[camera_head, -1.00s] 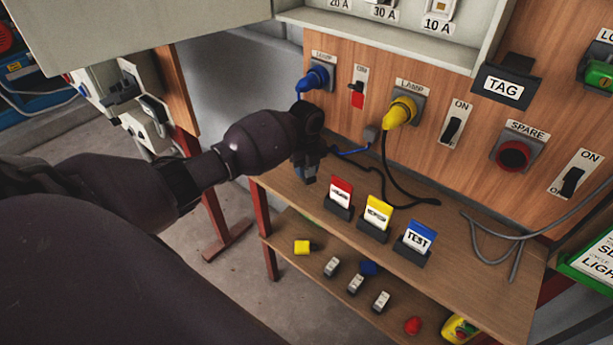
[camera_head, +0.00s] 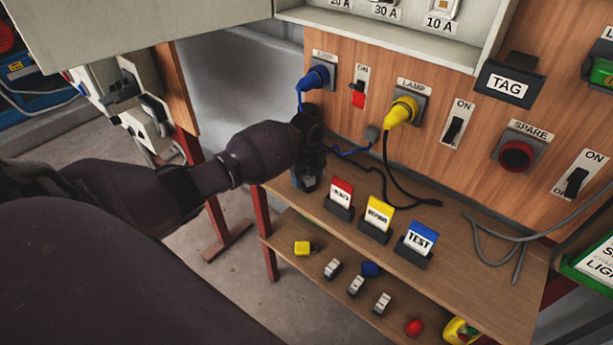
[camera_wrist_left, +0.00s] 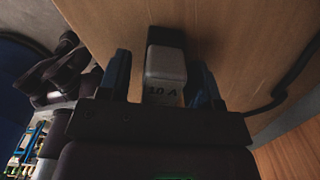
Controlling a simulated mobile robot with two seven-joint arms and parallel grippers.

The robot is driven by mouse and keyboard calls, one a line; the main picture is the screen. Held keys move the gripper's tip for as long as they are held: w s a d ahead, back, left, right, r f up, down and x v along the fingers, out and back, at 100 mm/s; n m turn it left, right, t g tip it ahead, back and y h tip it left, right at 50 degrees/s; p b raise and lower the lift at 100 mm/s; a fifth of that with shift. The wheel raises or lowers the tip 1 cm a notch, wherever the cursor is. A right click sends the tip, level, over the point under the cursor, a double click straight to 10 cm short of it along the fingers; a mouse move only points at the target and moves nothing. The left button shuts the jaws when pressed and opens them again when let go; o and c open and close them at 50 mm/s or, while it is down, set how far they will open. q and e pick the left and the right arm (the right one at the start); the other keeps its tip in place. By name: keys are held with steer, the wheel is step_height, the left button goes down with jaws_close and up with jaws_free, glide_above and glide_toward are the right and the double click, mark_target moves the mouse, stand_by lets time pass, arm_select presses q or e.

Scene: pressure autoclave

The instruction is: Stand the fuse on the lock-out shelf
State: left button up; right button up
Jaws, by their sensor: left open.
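A small fuse marked 10 A (camera_wrist_left: 165,77), pale grey with a dark end, is between my left gripper's fingers in the left wrist view, close to the wooden bench top (camera_wrist_left: 225,35). My left gripper (camera_wrist_left: 163,82) is open around it, with a narrow gap beside it. In the head view my left gripper (camera_head: 306,183) is low at the left end of the bench; the fuse is hard to make out there. A lower shelf (camera_head: 320,298) is under the bench. It is unclear whether this is the lock-out shelf. My right gripper is not in view.
Red (camera_head: 340,196), yellow (camera_head: 378,217) and blue (camera_head: 417,240) cards stand in dark holders right of the gripper. A blue plug (camera_head: 317,78), a yellow plug (camera_head: 402,110) and cables are behind it. Several small grey pieces (camera_head: 357,286) lie on the lower shelf.

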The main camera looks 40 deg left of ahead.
arm_select(q)
steer(key=shift+r, duration=0.5)
step_height(320, 180, up, 11)
steer(key=shift+f+p, duration=0.2)
steer(key=shift+p, duration=0.8)
steer(key=shift+r, duration=0.3)
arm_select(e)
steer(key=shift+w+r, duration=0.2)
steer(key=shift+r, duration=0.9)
